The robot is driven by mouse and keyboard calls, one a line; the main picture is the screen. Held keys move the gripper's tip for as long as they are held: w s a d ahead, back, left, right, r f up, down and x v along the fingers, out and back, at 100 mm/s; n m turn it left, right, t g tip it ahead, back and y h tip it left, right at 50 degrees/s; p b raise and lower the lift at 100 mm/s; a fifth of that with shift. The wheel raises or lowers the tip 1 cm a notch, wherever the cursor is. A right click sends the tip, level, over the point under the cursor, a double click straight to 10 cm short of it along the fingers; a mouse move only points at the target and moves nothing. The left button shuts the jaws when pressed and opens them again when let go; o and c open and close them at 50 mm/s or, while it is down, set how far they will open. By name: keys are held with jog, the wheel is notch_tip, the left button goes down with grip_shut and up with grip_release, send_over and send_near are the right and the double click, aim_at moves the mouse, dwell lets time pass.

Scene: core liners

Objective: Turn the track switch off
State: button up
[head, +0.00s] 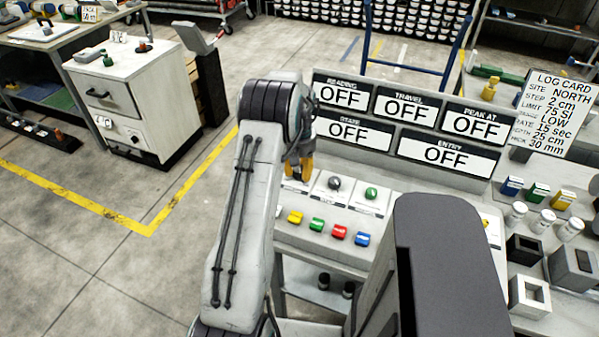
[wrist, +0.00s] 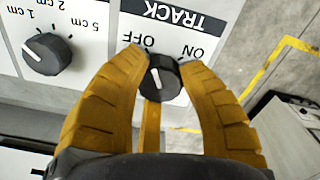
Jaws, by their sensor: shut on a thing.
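The track switch is a round black knob (wrist: 163,76) under an upside-down TRACK label in the wrist view, with OFF to its upper left and ON to its upper right. A pale line on the knob seems to lean toward OFF, but the fingers crowd it and its exact setting is hard to read. My gripper (wrist: 161,60) has its yellow fingers closed around the knob, one on each side. In the head view my gripper (head: 298,171) reaches down to the left end of the console, and the knob is hidden there.
A neighbouring knob (wrist: 46,53) marked in cm sits left in the wrist view. On the console, a dark knob (head: 334,184), a green knob (head: 371,193) and several coloured buttons stand close by. The display boards (head: 446,153) behind read OFF. A log card (head: 553,113) stands at right.

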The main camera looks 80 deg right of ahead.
aim_at(300, 169)
jog(key=shift+a+f+n, duration=0.1)
jog(key=shift+f+n, duration=0.05)
jog(key=shift+n, duration=1.35)
jog(key=o, duration=1.2)
notch_tip(300, 169, up, 12)
dwell(0.4)
